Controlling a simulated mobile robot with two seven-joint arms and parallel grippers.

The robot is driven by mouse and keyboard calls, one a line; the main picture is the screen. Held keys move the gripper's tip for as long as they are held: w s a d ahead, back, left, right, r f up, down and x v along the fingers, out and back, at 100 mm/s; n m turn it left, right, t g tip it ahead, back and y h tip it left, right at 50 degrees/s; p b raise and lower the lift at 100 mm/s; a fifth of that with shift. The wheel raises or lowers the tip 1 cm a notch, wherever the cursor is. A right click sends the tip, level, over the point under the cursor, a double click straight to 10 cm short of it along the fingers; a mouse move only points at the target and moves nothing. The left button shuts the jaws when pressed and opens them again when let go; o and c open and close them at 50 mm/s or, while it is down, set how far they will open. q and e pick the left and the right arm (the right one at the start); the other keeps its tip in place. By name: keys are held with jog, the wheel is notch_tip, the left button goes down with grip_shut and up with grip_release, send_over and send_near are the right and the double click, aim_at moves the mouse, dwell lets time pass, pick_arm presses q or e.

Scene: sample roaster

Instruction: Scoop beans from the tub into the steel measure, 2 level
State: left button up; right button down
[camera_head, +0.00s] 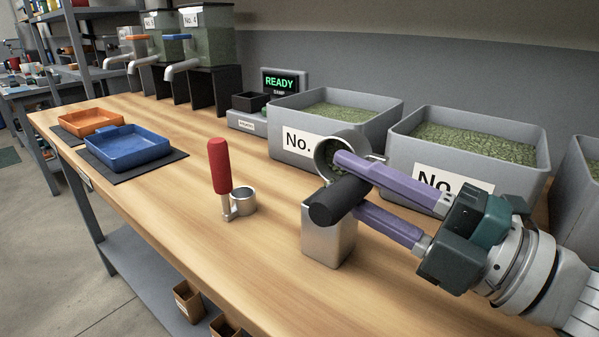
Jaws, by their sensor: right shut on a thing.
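My right gripper (347,188) comes in from the right with its purple fingers shut on the dark handle (338,201) of a scoop. The scoop's round metal bowl (326,151) is tipped on its side above the steel measure (328,240), in front of the tubs. My left gripper is not in view.
A red-handled tool (219,166) with a metal cup stands mid-bench. Blue (128,153) and orange (90,123) trays lie on mats at left. A scale (247,122), a READY display (283,82) and bean dispensers (208,40) stand behind. The bench's front left is clear.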

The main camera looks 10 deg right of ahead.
jog(key=n, duration=0.1)
jog(key=f+n+b, duration=0.1)
jog(key=n+b, duration=0.1)
jog(key=shift+s+a+f+n+g+y, duration=0.2)
jog(key=shift+a+f+n+g+y, duration=0.05)
jog(key=shift+f+n+g+y, duration=0.15)
jog(key=shift+s+a+f+n+g+b, duration=0.15)
jog(key=shift+n+b, duration=0.4)
jog(key=shift+n, duration=0.3)
jog(key=shift+w+d+f+n+g+b, duration=0.15)
jog(key=shift+n+b, duration=0.35)
jog(key=shift+n, duration=0.35)
jog(key=shift+s+a, duration=0.1)
jog(key=shift+s, duration=0.05)
jog(key=shift+r, duration=0.15)
notch_tip(320, 180, up, 3)
jog(key=p, duration=0.3)
